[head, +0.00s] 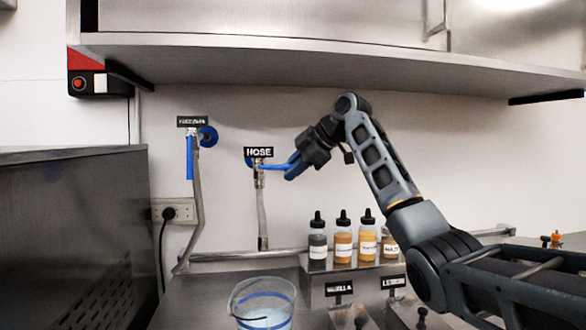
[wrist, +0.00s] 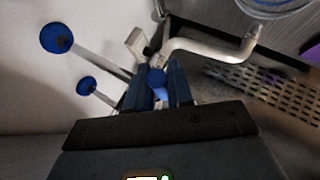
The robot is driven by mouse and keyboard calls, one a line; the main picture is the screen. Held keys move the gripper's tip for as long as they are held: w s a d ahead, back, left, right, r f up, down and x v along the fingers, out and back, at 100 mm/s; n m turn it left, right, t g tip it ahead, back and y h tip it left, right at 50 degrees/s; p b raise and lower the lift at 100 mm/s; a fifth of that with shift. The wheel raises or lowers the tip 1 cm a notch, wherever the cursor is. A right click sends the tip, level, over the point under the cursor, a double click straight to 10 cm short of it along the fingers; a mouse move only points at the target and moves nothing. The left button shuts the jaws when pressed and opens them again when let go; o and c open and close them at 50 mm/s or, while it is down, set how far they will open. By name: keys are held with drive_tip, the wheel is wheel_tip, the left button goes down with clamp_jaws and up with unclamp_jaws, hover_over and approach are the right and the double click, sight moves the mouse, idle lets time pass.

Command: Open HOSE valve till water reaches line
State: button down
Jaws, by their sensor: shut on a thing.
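The HOSE sign (head: 258,152) is on the wall above a valve with a blue lever (head: 268,166). The lever points right, roughly level. My gripper (head: 292,168) is shut on the lever's right end; in the wrist view the blue piece (wrist: 157,79) sits between the two blue fingers. A grey hose (head: 262,215) hangs down from the valve. A clear bucket (head: 236,310) with a blue line around it stands below, in front. Its bottom is cut off by the picture edge. Pale bluish water seems to be inside, below the line, but its level is hard to read.
A second valve with a blue lever (head: 190,158) pointing down is at left under a dark sign (head: 192,121). Several sauce bottles (head: 343,240) stand right of the hose. A steel shelf (head: 300,62) hangs above; a steel machine (head: 70,240) stands at left.

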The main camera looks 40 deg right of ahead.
drive_tip(key=c, duration=1.1)
unclamp_jaws()
drive_tip(key=shift+b+v, duration=0.8)
drive_tip(key=shift+v, duration=3.1)
